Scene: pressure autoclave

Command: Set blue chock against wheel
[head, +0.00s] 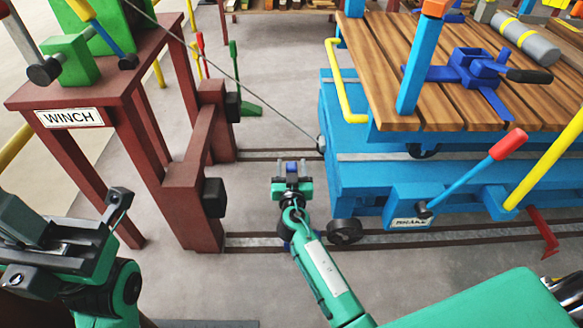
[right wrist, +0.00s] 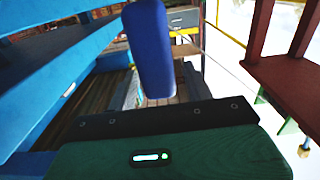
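The blue chock shows mainly by its upright handle (head: 291,168), which is in my right gripper (head: 291,182). In the right wrist view the blue handle (right wrist: 150,50) stands close in front of my palm. A little blue shows beside my right wrist low down; most of the chock's lower part is hidden by my arm. The dark cart wheel (head: 345,232) sits on the near rail, just right of my right wrist. I cannot tell whether the chock touches the wheel. My left gripper (head: 62,245) is at the lower left, away from the cart, and its finger gap is unclear.
The blue cart (head: 360,180) with a wooden deck (head: 460,70) fills the right, with a red-tipped brake lever (head: 470,175). A red chock (head: 543,235) lies at the right rail. The winch frame (head: 150,120) and a green chock (head: 248,107) stand left. A cable runs to the cart.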

